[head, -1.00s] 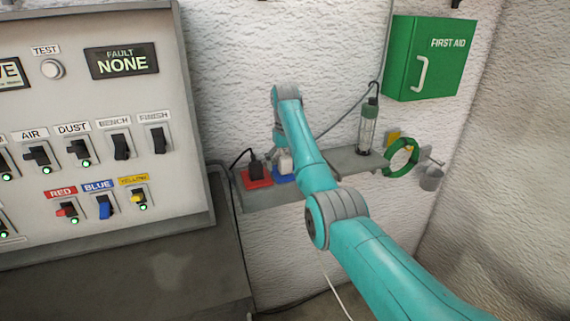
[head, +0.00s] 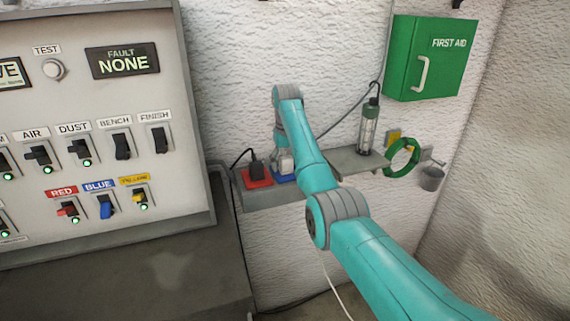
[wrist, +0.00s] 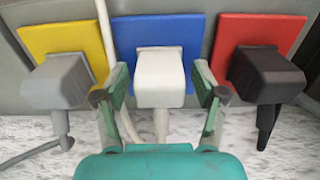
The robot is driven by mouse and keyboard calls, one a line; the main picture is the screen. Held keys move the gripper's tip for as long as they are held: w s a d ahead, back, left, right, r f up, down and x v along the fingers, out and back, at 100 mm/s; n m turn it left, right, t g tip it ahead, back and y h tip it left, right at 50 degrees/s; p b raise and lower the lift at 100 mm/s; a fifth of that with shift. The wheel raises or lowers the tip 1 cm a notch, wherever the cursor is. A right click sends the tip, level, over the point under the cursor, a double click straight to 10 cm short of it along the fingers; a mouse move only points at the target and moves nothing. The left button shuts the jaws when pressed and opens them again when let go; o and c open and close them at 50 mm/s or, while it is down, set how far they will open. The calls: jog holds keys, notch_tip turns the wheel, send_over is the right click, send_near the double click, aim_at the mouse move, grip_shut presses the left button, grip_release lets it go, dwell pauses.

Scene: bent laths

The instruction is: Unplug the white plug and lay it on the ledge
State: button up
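The white plug (wrist: 160,78) sits in the blue socket plate (wrist: 185,35), between the yellow and red plates, in the wrist view. My gripper (wrist: 161,92) is open, with one finger on each side of the white plug and a gap visible on both sides. A white cord runs up past the plug's left side. In the head view my arm largely hides the white plug; part of the blue plate (head: 283,177) shows. The grey ledge (head: 347,166) sticks out from the wall right of the sockets, partly behind my arm.
A grey plug (wrist: 58,82) in the yellow plate and a black plug (wrist: 265,75) in the red plate flank the fingers closely. A lamp (head: 368,127) stands on the ledge; a green ring (head: 388,171) hangs at its right end. The blue switch (head: 105,207) shows no green light.

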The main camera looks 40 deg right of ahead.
aim_at(286, 157)
grip_shut()
jog(key=shift+r, duration=0.2)
jog(key=shift+r, duration=2.8)
